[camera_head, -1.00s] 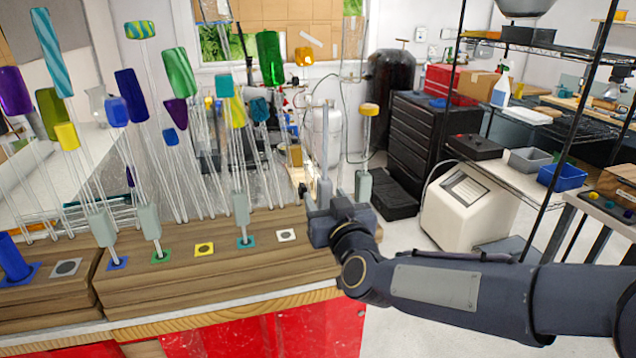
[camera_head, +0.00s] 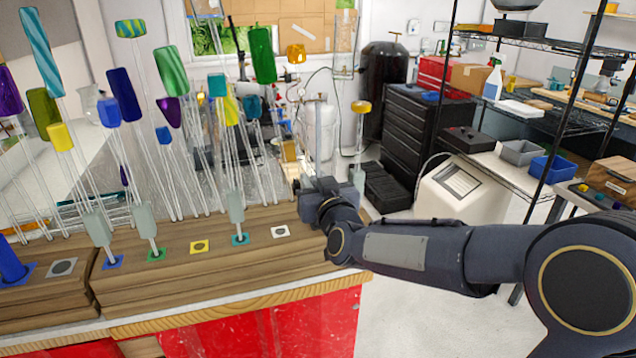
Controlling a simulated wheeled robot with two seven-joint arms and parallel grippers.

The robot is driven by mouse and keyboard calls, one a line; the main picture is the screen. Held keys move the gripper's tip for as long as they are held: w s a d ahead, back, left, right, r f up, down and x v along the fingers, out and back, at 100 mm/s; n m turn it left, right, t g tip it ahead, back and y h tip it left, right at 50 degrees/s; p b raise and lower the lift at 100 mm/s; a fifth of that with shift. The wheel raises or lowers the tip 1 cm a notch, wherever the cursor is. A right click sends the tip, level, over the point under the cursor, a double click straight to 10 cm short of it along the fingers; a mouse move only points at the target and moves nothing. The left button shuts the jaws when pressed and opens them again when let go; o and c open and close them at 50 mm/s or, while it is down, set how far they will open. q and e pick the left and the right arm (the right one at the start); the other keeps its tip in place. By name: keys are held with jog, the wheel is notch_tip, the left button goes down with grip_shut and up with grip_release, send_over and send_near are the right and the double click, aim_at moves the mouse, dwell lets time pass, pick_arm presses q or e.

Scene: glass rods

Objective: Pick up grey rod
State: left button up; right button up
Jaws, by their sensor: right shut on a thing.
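My right gripper (camera_head: 326,190) is at the right end of the wooden block, beyond the white square. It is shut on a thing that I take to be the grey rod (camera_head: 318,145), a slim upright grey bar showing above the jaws. Its lower part and the grip itself are hidden behind the gripper. Three rods with grey-green sleeves stand in the block: one at the blue square (camera_head: 97,227), one at the green square (camera_head: 145,219) and one at the teal square (camera_head: 236,207). My left gripper is not in view.
The wooden block (camera_head: 200,275) has a yellow square (camera_head: 199,247) and a white square (camera_head: 281,232) with no rod standing in them. Several colour-topped glass rods crowd the back left. A yellow-topped rod (camera_head: 361,107) rises just right of the gripper.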

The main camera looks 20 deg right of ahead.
aim_at(319, 141)
jog(key=shift+c, duration=0.9)
notch_tip(319, 141, up, 10)
jog(key=p, duration=0.2)
jog(key=shift+p, duration=0.3)
jog(key=shift+f, duration=0.1)
